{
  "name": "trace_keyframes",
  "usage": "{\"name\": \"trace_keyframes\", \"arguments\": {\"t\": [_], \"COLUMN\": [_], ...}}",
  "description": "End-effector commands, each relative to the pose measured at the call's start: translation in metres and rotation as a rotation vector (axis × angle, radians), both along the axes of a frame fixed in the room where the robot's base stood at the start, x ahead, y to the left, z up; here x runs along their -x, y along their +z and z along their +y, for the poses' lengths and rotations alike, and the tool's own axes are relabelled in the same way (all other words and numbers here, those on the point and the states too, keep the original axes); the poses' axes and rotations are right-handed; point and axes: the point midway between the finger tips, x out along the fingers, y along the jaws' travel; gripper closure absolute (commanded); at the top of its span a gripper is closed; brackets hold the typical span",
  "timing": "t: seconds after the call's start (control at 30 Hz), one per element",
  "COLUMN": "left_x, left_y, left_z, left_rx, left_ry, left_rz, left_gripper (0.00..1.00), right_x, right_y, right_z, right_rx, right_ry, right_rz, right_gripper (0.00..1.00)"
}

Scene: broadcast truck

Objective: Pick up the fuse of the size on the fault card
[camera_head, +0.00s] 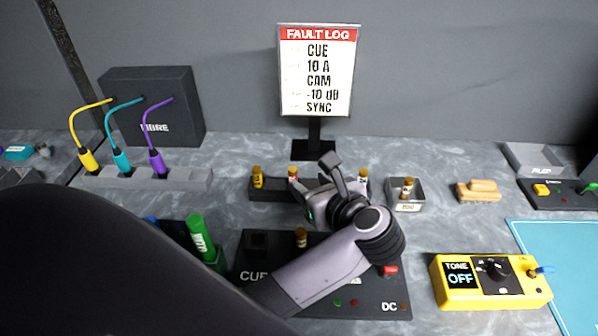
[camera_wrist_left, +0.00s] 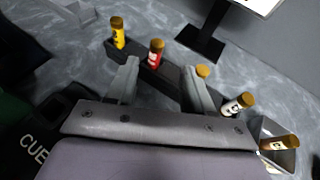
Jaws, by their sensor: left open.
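The fault card (camera_head: 317,70) stands on a post at the back and reads CUE, 10 A, CAM, -10 dB, SYNC. A dark fuse rack (camera_head: 268,194) holds brass-capped fuses: a yellow one (camera_head: 257,177), a red one (camera_head: 292,174), one whose body is hidden behind a finger with its cap (camera_wrist_left: 202,71) showing, and a white one (camera_head: 363,175). My left gripper (camera_wrist_left: 162,67) is open and empty at the rack. In the wrist view its fingers stand apart, with the red fuse (camera_wrist_left: 156,52) showing between them. The fuses' size marks are too small to read.
A grey tray (camera_head: 407,205) right of the rack holds another fuse. Another brass cap (camera_head: 301,238) shows on the black CUE panel (camera_head: 255,270) in front. A yellow tone box (camera_head: 490,282) and wooden block (camera_head: 478,191) stand right. A cable strip (camera_head: 190,180) lies left.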

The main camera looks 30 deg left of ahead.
Motion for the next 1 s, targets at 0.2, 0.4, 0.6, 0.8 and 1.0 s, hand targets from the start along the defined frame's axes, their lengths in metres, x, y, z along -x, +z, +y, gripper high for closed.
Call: {"name": "trace_keyframes", "arguments": {"t": [0.2, 0.4, 0.6, 0.8, 1.0], "left_x": [-0.007, -0.015, -0.024, -0.026, -0.026], "left_y": [-0.006, -0.014, -0.022, -0.025, -0.024], "left_z": [0.015, 0.034, 0.051, 0.054, 0.054], "left_rx": [-0.004, -0.008, -0.005, -0.002, -0.002], "left_ry": [0.001, 0.002, 0.0, -0.001, -0.001], "left_rz": [-0.001, -0.001, -0.002, -0.001, -0.001], "left_gripper": [0.48, 0.48, 0.48, 0.48, 0.74], "right_x": [0.001, 0.001, 0.001, 0.001, 0.001], "right_y": [0.0, 0.0, 0.002, 0.002, 0.002], "right_z": [0.0, 0.0, 0.0, 0.0, 0.0], "right_rx": [0.0, 0.0, 0.0, 0.0, 0.0], "right_ry": [0.001, 0.001, 0.001, 0.001, 0.001], "right_rz": [0.003, 0.003, 0.004, 0.003, 0.003], "right_gripper": [0.49, 0.49, 0.49, 0.49, 0.49]}}
